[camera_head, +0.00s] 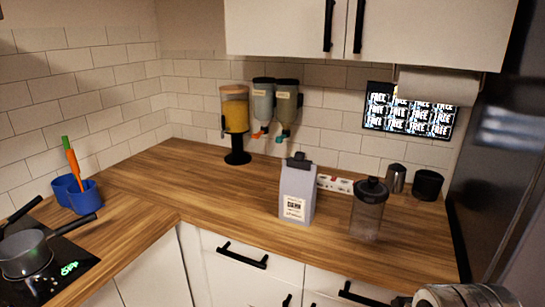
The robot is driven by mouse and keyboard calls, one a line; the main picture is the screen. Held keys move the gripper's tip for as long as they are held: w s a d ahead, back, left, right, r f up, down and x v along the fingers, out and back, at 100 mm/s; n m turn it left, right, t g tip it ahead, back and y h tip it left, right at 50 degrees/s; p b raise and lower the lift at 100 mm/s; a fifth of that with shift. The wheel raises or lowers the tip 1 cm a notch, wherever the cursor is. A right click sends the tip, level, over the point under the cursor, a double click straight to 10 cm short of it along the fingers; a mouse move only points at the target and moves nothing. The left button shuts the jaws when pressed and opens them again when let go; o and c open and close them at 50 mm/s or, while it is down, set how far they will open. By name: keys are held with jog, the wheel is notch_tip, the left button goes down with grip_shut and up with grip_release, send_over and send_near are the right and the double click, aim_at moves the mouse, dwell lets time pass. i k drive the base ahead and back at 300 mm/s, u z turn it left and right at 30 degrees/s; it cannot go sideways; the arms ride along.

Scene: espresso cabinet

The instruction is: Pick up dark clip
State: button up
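The dark clip (299,160) sits on the top edge of a pale grey bag (297,190) with a printed label. The bag stands upright on the wooden counter, near the middle of the view. The clip is in plain sight, with nothing in front of it. A grey rounded metal part at the bottom right edge looks like part of my arm. My gripper's fingers are not in view.
A metal cup (395,178) and black canister (428,185) stand farther right. A yellow dispenser (235,115) is back left. The counter left of the bag is clear.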

aim_at(299, 161)
jog(key=u, duration=0.4)
jog(key=i, duration=0.5)
jog(key=u, duration=0.65)
jog(key=i, duration=0.5)
jog(key=u, duration=0.35)
